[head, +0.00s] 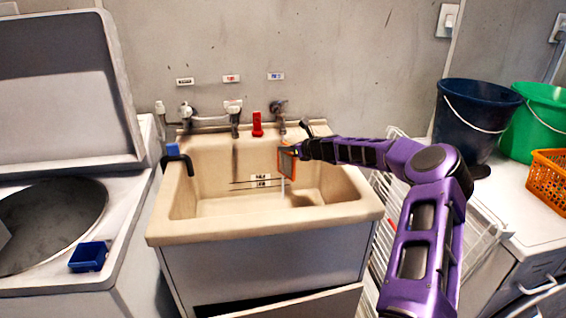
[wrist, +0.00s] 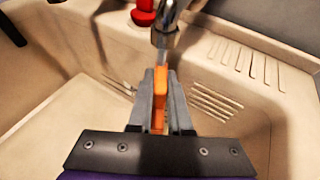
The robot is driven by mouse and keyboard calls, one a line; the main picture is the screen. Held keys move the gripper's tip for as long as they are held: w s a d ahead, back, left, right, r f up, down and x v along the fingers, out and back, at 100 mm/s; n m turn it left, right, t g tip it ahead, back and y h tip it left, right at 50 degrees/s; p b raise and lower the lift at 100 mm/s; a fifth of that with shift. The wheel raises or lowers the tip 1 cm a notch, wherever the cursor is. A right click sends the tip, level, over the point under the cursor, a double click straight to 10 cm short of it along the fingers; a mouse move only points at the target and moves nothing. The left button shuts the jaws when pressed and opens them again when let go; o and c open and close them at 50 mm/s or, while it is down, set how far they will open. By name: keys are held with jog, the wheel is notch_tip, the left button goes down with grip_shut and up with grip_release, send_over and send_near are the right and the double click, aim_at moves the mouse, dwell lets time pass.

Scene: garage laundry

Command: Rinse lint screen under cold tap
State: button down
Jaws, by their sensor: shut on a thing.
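The lint screen (head: 287,161), with an orange frame and grey mesh, is held upright over the basin of the beige utility sink (head: 265,230). My gripper (head: 297,152) is shut on its edge from the right. In the wrist view the orange edge of the screen (wrist: 160,100) sits between my gripper's fingers (wrist: 160,108), right below a metal spout (wrist: 165,38). The right-hand tap (head: 279,108) is above the screen in the head view. A thin pale stream of water (head: 283,187) shows below the screen. The wall labels are too small to read.
A red object (head: 257,124) stands on the sink's back ledge, beside other taps (head: 234,110). A washer with its lid up (head: 65,85) is at left, with a blue box (head: 88,256). Buckets (head: 475,115) and an orange basket (head: 550,175) stand at right.

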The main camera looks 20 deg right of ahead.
jog(key=shift+w+a, duration=0.1)
jog(key=shift+w+a, duration=0.35)
jog(key=shift+a, duration=0.05)
jog(key=s+a, duration=0.5)
jog(key=s, duration=0.1)
jog(key=shift+a, duration=0.2)
dwell(0.7)
jog(key=shift+w, duration=0.1)
dwell(0.4)
jog(key=shift+r, duration=0.1)
dwell(0.6)
